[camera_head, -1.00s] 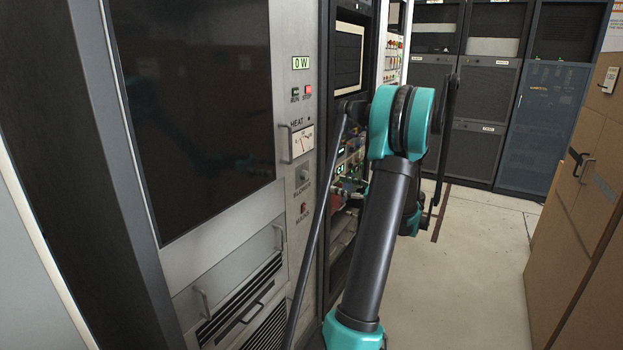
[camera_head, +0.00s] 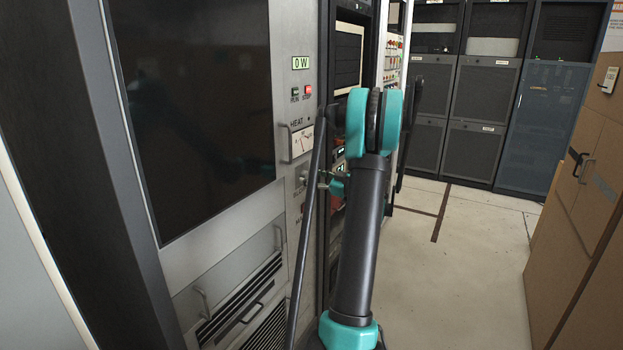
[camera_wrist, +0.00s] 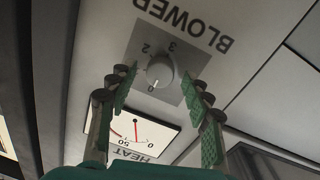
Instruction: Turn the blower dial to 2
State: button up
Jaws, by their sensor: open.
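The blower dial (camera_wrist: 160,72) is a round pale knob on a grey square plate, seen upside down in the wrist view under the word BLOWER. Numbers 0, 2 and 3 show around it; a small mark on the knob seems to face the 0. My gripper (camera_wrist: 158,84) is open, with its green-padded fingers on either side of the dial in the picture and visible gaps to it. I cannot tell how far the fingertips stand from the panel.
The HEAT meter (camera_head: 302,141) is below the dial in the wrist view (camera_wrist: 140,135). RUN and STOP buttons (camera_head: 301,91) and a 0 W display (camera_head: 301,63) sit higher on the cabinet. A handle (camera_head: 284,141) sticks out beside the meter. The floor (camera_head: 470,260) at right is clear.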

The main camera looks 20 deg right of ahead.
grip_shut()
